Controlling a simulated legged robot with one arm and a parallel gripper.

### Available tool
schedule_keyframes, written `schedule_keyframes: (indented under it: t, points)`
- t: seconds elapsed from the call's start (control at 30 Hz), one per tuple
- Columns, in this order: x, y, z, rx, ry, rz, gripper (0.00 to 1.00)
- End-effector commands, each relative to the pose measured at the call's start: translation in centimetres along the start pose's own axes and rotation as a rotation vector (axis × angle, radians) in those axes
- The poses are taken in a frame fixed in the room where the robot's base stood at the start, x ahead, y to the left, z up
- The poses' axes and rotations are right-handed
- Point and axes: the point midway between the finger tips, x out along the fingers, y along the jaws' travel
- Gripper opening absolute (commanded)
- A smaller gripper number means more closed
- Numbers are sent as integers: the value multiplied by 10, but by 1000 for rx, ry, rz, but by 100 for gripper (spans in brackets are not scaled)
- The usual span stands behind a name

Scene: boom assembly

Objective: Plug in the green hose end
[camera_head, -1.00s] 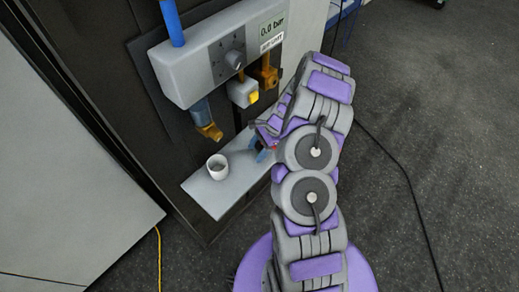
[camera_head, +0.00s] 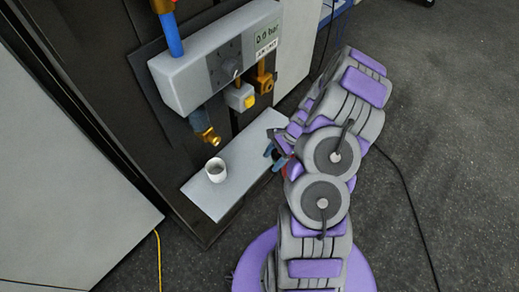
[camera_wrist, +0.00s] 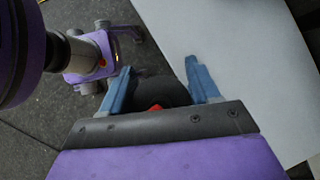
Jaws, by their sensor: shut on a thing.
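My gripper (camera_head: 271,151) has blue fingers and is beside the right edge of the white ledge, below the wall unit. In the wrist view my gripper (camera_wrist: 161,88) has its fingers apart around a dark rounded thing (camera_wrist: 158,90), with a red spot near its base. I cannot tell exactly what this thing is. No green hose end can be made out in either view. Brass outlets hang under the grey wall unit (camera_head: 190,80): one at the left (camera_head: 209,137) and one at the right (camera_head: 265,80).
A white cup (camera_head: 215,170) stands on the white ledge (camera_head: 207,200). A yellow-tipped white fitting (camera_head: 240,97) hangs between the outlets. The display (camera_head: 267,36) reads 0.0 bar. A yellow cable (camera_head: 158,260) and a black cable (camera_head: 415,215) lie on the floor. Open floor is at the right.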

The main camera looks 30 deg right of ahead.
Motion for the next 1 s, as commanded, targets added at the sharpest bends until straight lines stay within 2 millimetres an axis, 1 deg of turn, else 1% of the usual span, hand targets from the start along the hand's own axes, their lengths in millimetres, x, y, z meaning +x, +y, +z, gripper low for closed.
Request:
schedule_keyframes:
  t: [0.03,0.2,0.4,0.6,1.0]
  points:
    - [-6,11,-3,5,-2,-1,34]
    - [-15,39,-14,3,-3,1,34]
    - [-21,54,-21,0,-1,1,34]
    - [-22,59,-23,0,0,1,34]
    - [-22,57,-22,-16,1,11,34]
